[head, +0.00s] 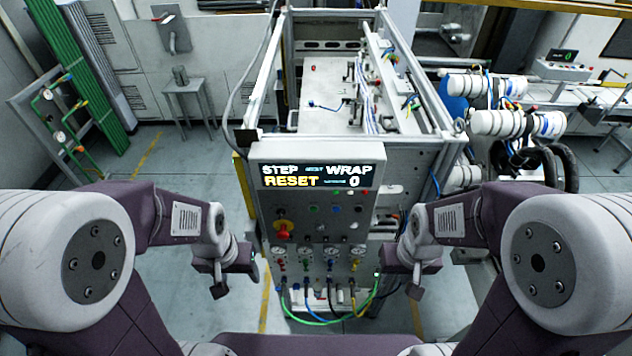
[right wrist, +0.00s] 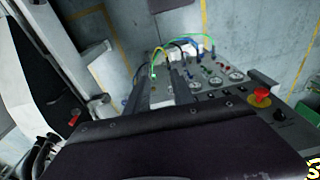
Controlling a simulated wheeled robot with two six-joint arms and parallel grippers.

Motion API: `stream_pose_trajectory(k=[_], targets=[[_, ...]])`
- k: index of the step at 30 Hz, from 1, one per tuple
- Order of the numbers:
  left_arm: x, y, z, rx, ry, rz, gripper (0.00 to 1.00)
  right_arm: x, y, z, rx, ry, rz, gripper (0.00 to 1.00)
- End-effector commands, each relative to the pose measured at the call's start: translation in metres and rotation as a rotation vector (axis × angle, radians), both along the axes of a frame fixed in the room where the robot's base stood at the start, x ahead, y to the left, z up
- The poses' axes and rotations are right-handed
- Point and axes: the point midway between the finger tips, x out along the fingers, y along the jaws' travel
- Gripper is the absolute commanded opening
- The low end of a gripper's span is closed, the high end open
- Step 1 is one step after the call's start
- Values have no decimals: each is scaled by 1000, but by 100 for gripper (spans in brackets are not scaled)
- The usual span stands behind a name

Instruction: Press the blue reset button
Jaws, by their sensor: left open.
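The control panel (head: 318,180) stands ahead, with a display (head: 318,176) reading STEP, WRAP, RESET and 0. A small blue button (head: 336,209) sits below the display, just right of a green button (head: 314,209). My left gripper (head: 235,281) is open and empty, left of the panel and lower than the button. My right gripper (head: 400,281) is right of the panel, also lower than the button. In the right wrist view its two fingers (right wrist: 160,92) stand apart with nothing between them. Neither gripper touches the panel. The blue button cannot be made out in the right wrist view.
A red emergency stop (head: 284,229) on a yellow base sits at the panel's lower left; it also shows in the right wrist view (right wrist: 261,96). Gauges (head: 331,252) and looping hoses (head: 330,320) lie below. Free space lies before the panel.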

Motion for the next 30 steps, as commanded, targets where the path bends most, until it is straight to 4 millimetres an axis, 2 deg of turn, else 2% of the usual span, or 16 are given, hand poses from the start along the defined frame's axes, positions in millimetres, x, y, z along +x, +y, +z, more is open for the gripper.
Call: stream_pose_trajectory(k=[3,6,30], targets=[[0,0,1,0,0,0,59,0,0,1,0,0,0,26],[0,0,1,0,0,0,59,0,0,1,0,0,0,0],[0,0,1,0,-1,0,59,0,0,1,0,-1,0,0]])
